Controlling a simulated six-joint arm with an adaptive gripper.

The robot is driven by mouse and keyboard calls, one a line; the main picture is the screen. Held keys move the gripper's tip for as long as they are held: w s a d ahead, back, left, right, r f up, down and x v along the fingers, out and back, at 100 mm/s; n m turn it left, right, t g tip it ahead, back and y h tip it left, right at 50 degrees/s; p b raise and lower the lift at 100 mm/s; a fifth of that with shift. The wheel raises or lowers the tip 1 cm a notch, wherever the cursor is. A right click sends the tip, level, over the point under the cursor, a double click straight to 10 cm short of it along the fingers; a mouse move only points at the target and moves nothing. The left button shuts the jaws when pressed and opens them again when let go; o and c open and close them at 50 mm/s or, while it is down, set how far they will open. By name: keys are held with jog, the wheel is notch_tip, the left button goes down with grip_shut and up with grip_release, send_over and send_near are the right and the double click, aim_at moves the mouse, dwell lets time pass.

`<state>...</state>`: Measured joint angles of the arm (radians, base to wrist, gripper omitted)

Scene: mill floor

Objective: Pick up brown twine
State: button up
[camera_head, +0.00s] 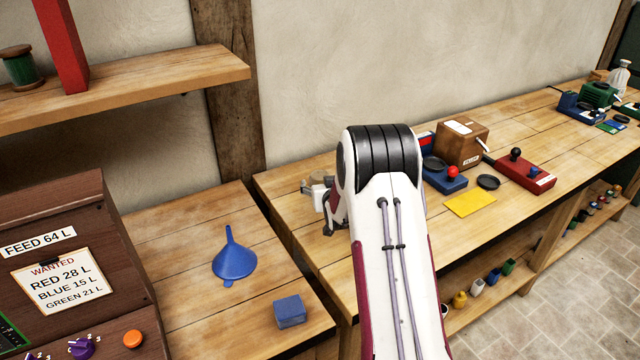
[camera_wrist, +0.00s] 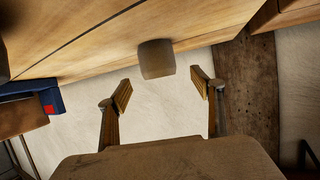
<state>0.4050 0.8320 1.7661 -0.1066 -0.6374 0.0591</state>
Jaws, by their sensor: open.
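A short, dull brown cylinder, which looks like the brown twine (camera_wrist: 156,58), stands on the bench close to the wall in the wrist view. It lies ahead of my gripper (camera_wrist: 161,88), roughly in line with the gap between the fingers. The fingers are apart with nothing between them, and I see no contact with the cylinder. In the head view my gripper (camera_head: 325,198) is low over the bench's left end, partly hidden by my arm. A small tan piece beside it (camera_head: 306,187) may be the same twine.
A blue funnel (camera_head: 234,258) and a blue block (camera_head: 290,311) lie on the nearer bench. Right of my arm are a blue device with a red knob (camera_head: 446,178), a yellow sheet (camera_head: 470,204) and a brown box (camera_head: 462,144). A shelf (camera_head: 150,82) holds a green spool (camera_head: 20,68).

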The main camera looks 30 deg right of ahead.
aim_at(320, 179)
jog(key=shift+x, duration=0.8)
jog(key=shift+w+f, duration=0.1)
jog(key=shift+x, duration=2.45)
jog(key=shift+d, duration=0.15)
jog(key=c, duration=1.3)
